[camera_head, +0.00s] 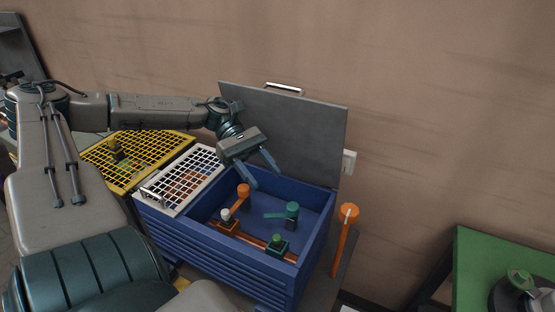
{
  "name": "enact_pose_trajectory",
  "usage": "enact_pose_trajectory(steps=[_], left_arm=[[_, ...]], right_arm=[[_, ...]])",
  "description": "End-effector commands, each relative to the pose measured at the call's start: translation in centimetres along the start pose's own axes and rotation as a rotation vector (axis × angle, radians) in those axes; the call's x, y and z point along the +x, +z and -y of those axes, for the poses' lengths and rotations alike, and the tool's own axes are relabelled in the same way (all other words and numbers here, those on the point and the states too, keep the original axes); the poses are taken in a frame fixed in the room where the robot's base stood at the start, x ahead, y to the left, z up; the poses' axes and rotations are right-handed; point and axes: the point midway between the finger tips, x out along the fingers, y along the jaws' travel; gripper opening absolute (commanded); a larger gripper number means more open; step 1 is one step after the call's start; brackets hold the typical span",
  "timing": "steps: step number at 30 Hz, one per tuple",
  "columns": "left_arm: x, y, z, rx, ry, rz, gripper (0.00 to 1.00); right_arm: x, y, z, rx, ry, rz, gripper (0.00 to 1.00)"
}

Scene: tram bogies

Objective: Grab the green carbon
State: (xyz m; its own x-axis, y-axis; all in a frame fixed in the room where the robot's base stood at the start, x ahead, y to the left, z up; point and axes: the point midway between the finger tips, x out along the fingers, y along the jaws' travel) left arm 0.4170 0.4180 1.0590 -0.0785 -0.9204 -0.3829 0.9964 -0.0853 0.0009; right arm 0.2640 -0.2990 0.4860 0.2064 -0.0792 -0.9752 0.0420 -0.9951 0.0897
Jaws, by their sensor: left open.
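A blue open box (210,262) stands in the middle with its grey lid (300,130) raised. Inside, a teal-green piece (291,211) with a side arm stands toward the right. A dark green block with a bright green knob (277,239) sits nearer the front wall. I cannot tell which of these is the green carbon. An orange piece (242,190) and an orange block with a white knob (226,215) are to their left. My left gripper (264,178) is open and empty above the box's back left part, apart from the pieces. My right gripper is not in view.
A white grid tray (183,180) and a yellow grid tray (130,155) lie left of the box compartment. An orange post (343,240) stands just right of the box. A green table (490,260) with a dark round object is at far right.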

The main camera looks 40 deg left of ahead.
Motion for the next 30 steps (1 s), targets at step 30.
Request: enact_pose_trajectory(steps=[30], left_arm=[[8.1, -16.0, 0.1, -0.001, -0.004, -0.003, 0.49]], right_arm=[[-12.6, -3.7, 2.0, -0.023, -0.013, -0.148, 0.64]])
